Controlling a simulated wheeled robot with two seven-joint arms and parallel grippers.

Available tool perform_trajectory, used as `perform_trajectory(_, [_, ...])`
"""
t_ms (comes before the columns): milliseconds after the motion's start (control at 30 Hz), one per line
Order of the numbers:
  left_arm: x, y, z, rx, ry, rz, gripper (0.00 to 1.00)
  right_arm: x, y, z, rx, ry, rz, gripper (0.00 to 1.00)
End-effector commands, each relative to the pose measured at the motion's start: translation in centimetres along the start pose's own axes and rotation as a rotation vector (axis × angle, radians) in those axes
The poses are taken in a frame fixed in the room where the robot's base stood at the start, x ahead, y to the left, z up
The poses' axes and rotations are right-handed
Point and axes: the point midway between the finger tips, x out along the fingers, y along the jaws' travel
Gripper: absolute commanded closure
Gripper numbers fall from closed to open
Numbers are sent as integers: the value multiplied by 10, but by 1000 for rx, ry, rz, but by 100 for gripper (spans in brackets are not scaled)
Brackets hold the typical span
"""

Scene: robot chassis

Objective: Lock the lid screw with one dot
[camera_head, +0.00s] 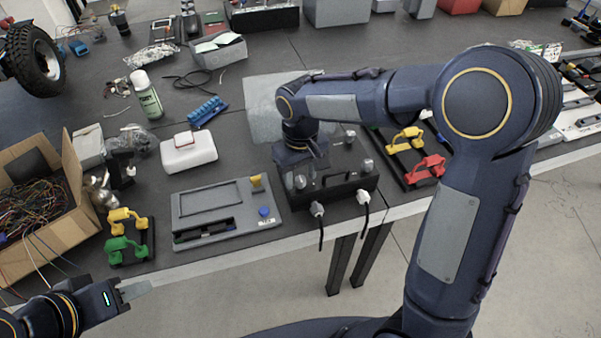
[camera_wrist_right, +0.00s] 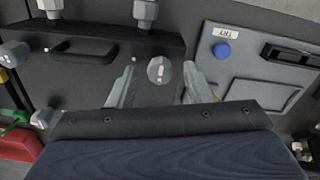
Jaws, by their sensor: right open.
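My right gripper (camera_head: 298,172) points down at the box's left side.
A grey panel (camera_head: 185,205) with a blue button is left of the box. Yellow and green clamps (camera_head: 128,235) are at the left; yellow and red ones (camera_head: 425,168) are at the right. White plugs (camera_head: 363,197) with cables hang at the box's front.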

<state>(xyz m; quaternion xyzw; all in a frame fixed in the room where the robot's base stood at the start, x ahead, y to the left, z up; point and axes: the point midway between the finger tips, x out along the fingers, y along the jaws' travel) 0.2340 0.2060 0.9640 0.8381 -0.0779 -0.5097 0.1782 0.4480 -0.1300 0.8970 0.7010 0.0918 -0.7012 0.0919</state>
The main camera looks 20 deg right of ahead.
Motion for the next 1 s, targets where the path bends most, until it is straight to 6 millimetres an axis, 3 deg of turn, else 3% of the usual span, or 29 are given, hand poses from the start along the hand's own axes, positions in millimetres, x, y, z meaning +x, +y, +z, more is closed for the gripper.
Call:
perform_trajectory(500, [-4, 2, -2, 0, 0, 0, 64, -72, 0, -1, 0, 3, 0, 55])
perform_trajectory(1000, [-5, 2, -2, 0, 0, 0, 64, -77, 0, 0, 0, 1, 0, 55])
